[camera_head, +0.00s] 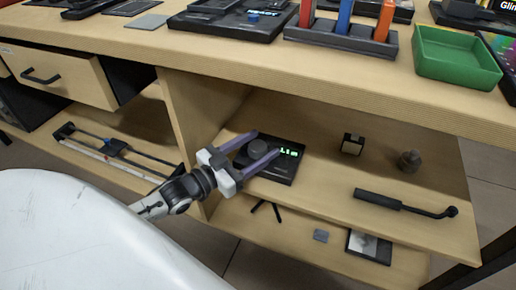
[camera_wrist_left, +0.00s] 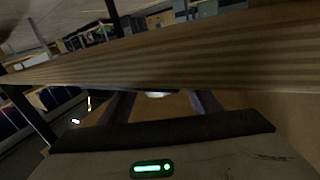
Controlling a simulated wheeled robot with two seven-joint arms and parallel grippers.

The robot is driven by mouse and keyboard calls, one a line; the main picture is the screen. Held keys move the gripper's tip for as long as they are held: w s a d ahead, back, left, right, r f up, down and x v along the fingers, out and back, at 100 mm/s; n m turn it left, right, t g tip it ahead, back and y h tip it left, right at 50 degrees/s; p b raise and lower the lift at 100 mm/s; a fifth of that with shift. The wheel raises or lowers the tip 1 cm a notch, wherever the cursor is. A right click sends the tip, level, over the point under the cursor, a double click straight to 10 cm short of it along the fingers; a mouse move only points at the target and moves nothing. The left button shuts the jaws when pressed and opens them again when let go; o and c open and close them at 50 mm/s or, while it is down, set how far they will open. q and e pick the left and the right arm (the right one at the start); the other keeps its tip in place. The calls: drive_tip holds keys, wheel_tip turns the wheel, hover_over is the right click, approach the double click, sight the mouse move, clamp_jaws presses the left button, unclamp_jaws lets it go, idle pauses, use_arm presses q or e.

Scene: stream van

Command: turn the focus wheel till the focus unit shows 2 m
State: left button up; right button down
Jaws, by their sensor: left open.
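The focus unit (camera_head: 283,173) is a flat black box on the upper shelf under the bench. Its round dark grey focus wheel (camera_head: 260,149) stands up from the left part of its top. A small display (camera_head: 289,153) beside the wheel shows green characters that look like 1.1 m, too small to be certain. My left gripper (camera_head: 265,144) is open, with one purple-grey finger on each side of the wheel; I cannot tell whether they touch it. The left wrist view shows both fingers (camera_wrist_left: 158,104), but the wheel is not clearly visible there. My right gripper is not in view.
The bench top (camera_head: 130,38) overhangs the shelf, and its edge crosses the left wrist view. A small dark cube (camera_head: 352,144), a grey knobbed object (camera_head: 410,159) and a black handled rod (camera_head: 405,203) lie right of the unit. A slider rail (camera_head: 118,152) lies left.

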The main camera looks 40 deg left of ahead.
use_arm(q)
drive_tip(key=c, duration=1.1)
drive_tip(key=shift+o, duration=0.2)
drive_tip(key=shift+m+g+h, duration=0.4)
drive_tip(key=shift+m+h, duration=0.5)
drive_tip(key=shift+h, duration=0.4)
drive_tip(key=shift+m+h+b, duration=0.3)
drive_tip(key=shift+h, duration=0.1)
drive_tip(key=shift+g, duration=0.3)
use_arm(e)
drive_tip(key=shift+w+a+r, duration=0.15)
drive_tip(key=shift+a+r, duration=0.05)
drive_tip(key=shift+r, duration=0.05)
use_arm(q)
drive_tip(key=o, duration=1.1)
drive_tip(key=shift+c, duration=0.2)
